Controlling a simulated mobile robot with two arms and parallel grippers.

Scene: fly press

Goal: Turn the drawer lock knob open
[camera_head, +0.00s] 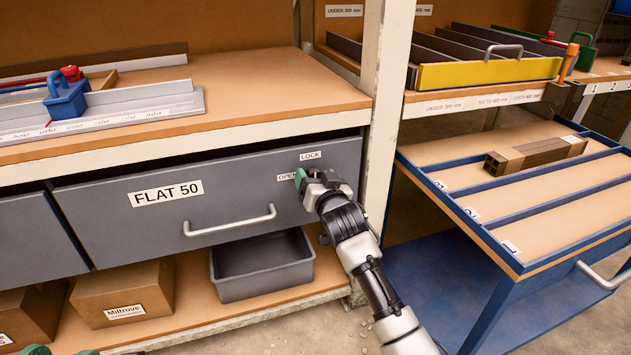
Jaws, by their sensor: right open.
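The grey drawer (240,185) labelled FLAT 50 is shut under the bench top. At its upper right are a LOCK label (310,155) and, lower and to the left, an OPEN label (286,177), partly covered. My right gripper (312,176), with green fingertips, is open at the drawer front just below the LOCK label. The lock knob is hidden behind or between its fingers, so I cannot tell its turn or whether the fingers touch it. My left gripper (61,351) shows only as two green fingertips, apart, at the bottom left edge.
The drawer's bar handle (230,222) is left of my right gripper. A pale upright post (383,120) stands close on its right. A grey bin (262,268) and a cardboard box (123,293) sit below. A blue trolley (490,235) stands at right.

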